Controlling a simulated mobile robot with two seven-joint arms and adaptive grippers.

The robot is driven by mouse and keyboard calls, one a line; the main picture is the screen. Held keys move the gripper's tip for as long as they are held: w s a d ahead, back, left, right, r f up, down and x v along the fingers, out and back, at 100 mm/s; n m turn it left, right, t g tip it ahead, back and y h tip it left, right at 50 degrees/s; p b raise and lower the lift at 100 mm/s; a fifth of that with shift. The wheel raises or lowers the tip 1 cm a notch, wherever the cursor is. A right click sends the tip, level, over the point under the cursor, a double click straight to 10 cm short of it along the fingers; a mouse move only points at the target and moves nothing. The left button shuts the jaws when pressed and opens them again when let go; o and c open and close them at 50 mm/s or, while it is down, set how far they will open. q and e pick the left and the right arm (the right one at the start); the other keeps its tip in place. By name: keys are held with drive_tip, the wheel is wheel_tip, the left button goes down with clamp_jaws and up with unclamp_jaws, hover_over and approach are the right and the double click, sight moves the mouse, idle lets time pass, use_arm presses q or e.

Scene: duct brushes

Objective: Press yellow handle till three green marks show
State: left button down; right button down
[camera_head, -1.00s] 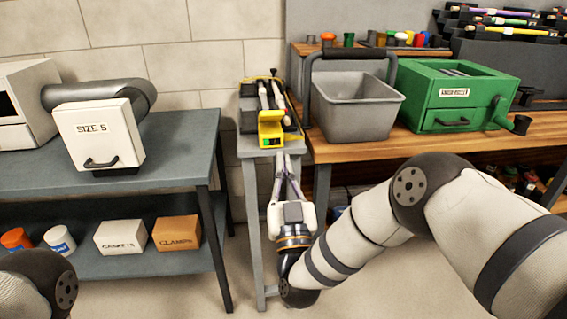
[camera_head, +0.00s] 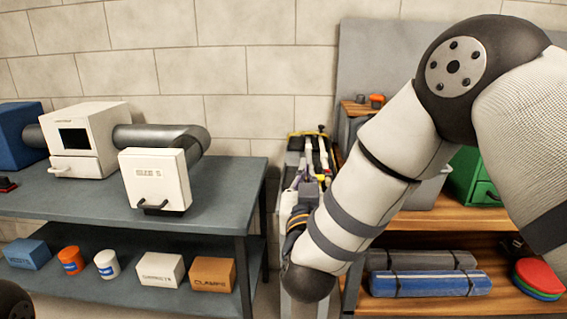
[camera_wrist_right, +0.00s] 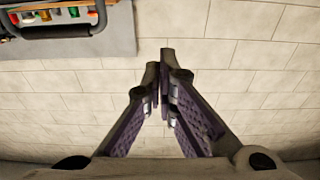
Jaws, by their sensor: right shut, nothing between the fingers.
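A narrow grey stand at the back holds a dark device with yellow parts (camera_head: 301,134) and pale rods. My right arm and hand cover most of its front, and I cannot make out the yellow handle's position or any green marks. My right gripper (camera_head: 310,172) is in front of the stand, pointing away from me. In the right wrist view its fingers (camera_wrist_right: 163,68) are shut, tips together, with nothing between them. That view shows mainly wall beyond them. My left gripper is out of view; only a bit of my left arm shows at bottom left.
A grey-blue bench (camera_head: 85,195) stands at left with a white SIZE 5 box (camera_head: 158,178) on a duct. A wooden bench (camera_head: 425,222) stands at right, partly behind my right arm. It carries a green box (camera_head: 466,178), with grey and blue rolls (camera_head: 430,286) below.

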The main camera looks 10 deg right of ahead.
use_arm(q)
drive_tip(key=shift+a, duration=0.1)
use_arm(e)
drive_tip(key=shift+f, duration=0.1)
